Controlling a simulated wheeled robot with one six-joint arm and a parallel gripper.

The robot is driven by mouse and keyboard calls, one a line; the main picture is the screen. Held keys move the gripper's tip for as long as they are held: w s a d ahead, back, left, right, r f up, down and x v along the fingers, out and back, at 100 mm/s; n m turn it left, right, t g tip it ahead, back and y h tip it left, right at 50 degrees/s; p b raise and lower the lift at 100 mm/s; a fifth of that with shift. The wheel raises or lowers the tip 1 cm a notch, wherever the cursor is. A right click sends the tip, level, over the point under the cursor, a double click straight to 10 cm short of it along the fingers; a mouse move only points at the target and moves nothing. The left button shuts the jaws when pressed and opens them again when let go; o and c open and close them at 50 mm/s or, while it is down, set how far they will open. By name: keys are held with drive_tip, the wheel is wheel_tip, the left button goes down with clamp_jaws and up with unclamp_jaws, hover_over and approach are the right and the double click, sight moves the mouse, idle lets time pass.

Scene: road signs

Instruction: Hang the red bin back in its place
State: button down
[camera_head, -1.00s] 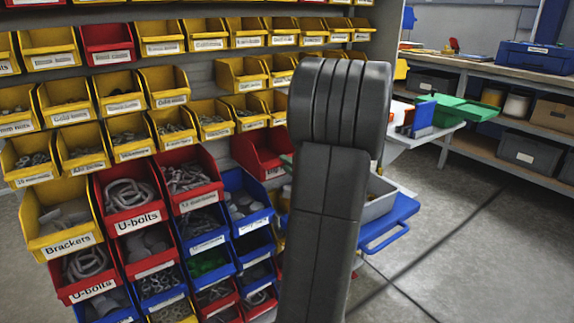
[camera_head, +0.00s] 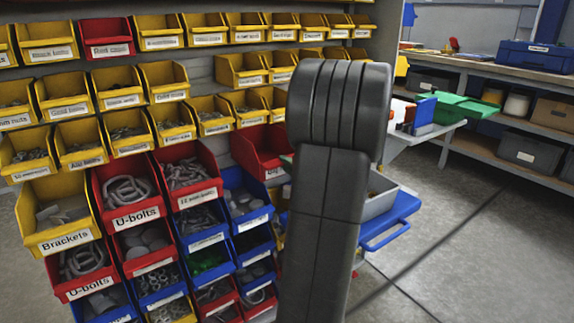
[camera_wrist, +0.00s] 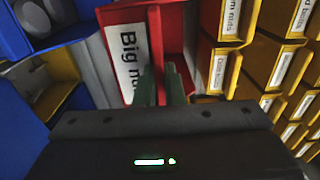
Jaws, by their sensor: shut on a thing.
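The red bin (camera_head: 254,147) is at the rack's right side in the head view, partly hidden behind my arm. Its white label begins with "Big". In the wrist view the red bin (camera_wrist: 177,28) fills the upper middle, its label running sideways. My gripper (camera_wrist: 165,82) has its greenish fingers at the bin's front wall beside the label, shut on it. In the head view the gripper is mostly hidden by my arm. The bin sits close to the grey panel; I cannot tell whether its back is hooked on.
Yellow bins (camera_wrist: 224,75) lie close along one side of the red bin in the wrist view, with blue bins (camera_wrist: 35,50) on the other. A blue-handled trolley (camera_head: 388,232) with a grey box stands right of the rack. Open floor (camera_head: 460,240) lies further right.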

drive_tip(key=c, duration=1.5)
unclamp_jaws()
drive_tip(key=shift+o, duration=0.2)
drive_tip(key=p+v, duration=0.1)
drive_tip(key=v, duration=1.2)
drive_tip(key=shift+s+d, duration=0.25)
drive_tip(key=shift+s, duration=0.1)
drive_tip(key=x, duration=1.4)
drive_tip(key=shift+r, duration=0.3)
